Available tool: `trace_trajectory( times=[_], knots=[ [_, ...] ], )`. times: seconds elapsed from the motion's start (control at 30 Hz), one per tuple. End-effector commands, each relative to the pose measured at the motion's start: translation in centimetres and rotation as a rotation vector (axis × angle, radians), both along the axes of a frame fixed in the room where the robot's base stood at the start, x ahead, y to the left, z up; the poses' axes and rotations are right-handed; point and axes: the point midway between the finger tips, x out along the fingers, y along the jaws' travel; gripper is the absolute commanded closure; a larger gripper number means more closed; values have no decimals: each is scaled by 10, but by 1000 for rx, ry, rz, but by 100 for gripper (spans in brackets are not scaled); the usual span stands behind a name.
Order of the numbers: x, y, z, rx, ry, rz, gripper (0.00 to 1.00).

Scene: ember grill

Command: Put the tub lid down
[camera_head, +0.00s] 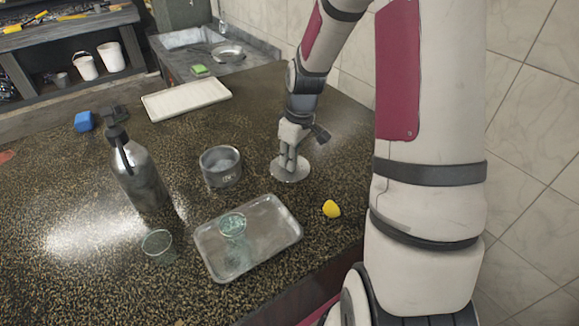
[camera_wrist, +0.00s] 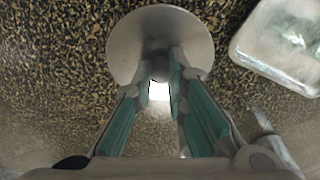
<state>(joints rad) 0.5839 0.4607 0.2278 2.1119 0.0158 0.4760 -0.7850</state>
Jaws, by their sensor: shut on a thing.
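The tub lid (camera_head: 282,174) is a round grey metal disc low over the dark speckled counter, right of the tub. I cannot tell whether it touches the counter. My gripper (camera_head: 290,160) points down and is shut on the lid near its middle. In the wrist view the lid (camera_wrist: 128,45) lies beyond my fingertips (camera_wrist: 168,75), which close on its central part. The fingers hide part of the lid's middle. The tub (camera_head: 221,168) is a short round grey metal container standing open on the counter.
A metal tray (camera_head: 208,258) holding a glass (camera_head: 232,224) is in front. Another glass (camera_head: 158,246) and a steel bottle (camera_head: 138,175) stand left. A lemon piece (camera_head: 331,209) lies right of the tray. A white tray (camera_head: 187,98) and sink (camera_head: 190,42) are behind. Counter around the lid is clear.

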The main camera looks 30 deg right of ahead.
Motion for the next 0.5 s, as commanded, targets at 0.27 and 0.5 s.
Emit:
trace_trajectory(
  times=[0.27,0.5],
  knots=[
    [3,0,-18,3,4,1,100],
    [4,-1,-36,-1,1,1,100]
  ],
)
